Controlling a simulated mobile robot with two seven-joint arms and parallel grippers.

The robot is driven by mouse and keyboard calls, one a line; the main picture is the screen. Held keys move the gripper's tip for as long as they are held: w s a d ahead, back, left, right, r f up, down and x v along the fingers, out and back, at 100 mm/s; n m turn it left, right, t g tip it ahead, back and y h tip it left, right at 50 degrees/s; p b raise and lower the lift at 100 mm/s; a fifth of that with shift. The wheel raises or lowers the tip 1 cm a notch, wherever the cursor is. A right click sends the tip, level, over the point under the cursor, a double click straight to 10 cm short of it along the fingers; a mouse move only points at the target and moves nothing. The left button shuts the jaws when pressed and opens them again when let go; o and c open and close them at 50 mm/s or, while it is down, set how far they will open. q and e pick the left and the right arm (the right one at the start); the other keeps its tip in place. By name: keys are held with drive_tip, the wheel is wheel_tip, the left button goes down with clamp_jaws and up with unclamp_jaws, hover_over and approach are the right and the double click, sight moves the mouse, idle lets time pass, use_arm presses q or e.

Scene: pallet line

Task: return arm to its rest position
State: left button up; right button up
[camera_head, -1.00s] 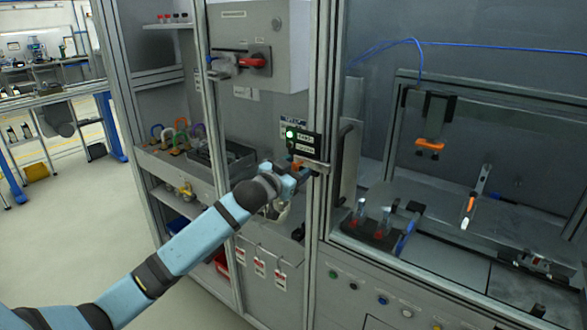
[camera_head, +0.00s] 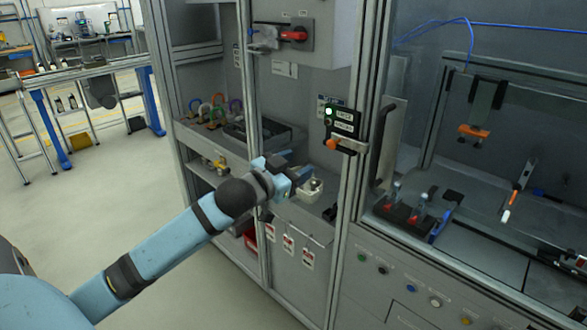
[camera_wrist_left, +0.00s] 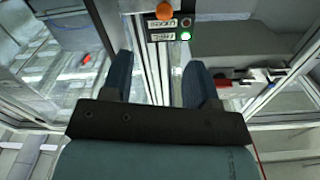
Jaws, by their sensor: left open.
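My left arm comes in from the lower left in the head view. Its gripper (camera_head: 305,178) is in front of the grey cabinet, below and left of a small black control box (camera_head: 343,121) with a lit green lamp and an orange knob (camera_head: 331,144). In the left wrist view the gripper (camera_wrist_left: 160,80) shows two dark blue fingers spread apart with nothing between them. The control box (camera_wrist_left: 170,27) is beyond the fingertips there, apart from them. My right gripper is in neither view.
A red-handled switch (camera_head: 293,36) is on the cabinet above. A shelf with coloured padlocks (camera_head: 212,112) stands behind my gripper, and red-and-white tags (camera_head: 289,243) hang below. A framed glass enclosure is at the right. Open floor (camera_head: 110,200) lies at the left.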

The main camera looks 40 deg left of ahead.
use_arm(q)
drive_tip(key=shift+s, duration=0.3)
idle(0.4)
drive_tip(key=s+d+f+g+p, duration=0.2)
drive_tip(key=s+d+f+p, duration=0.15)
drive_tip(key=f, duration=0.55)
drive_tip(key=s+d+f+g+p, duration=0.25)
drive_tip(key=s+d+f, duration=0.25)
drive_tip(key=f, duration=0.4)
drive_tip(key=s+d+f+n+g+h+p, duration=0.1)
drive_tip(key=s+d+f+p, duration=0.4)
drive_tip(key=s+d+f, duration=0.5)
drive_tip(key=s+d+g, duration=0.1)
drive_tip(key=s+d, duration=0.1)
drive_tip(key=s, duration=0.2)
drive_tip(key=shift+s+h, duration=0.2)
drive_tip(key=shift+h, duration=0.1)
drive_tip(key=shift+a+g, duration=0.1)
drive_tip(key=shift+g, duration=0.15)
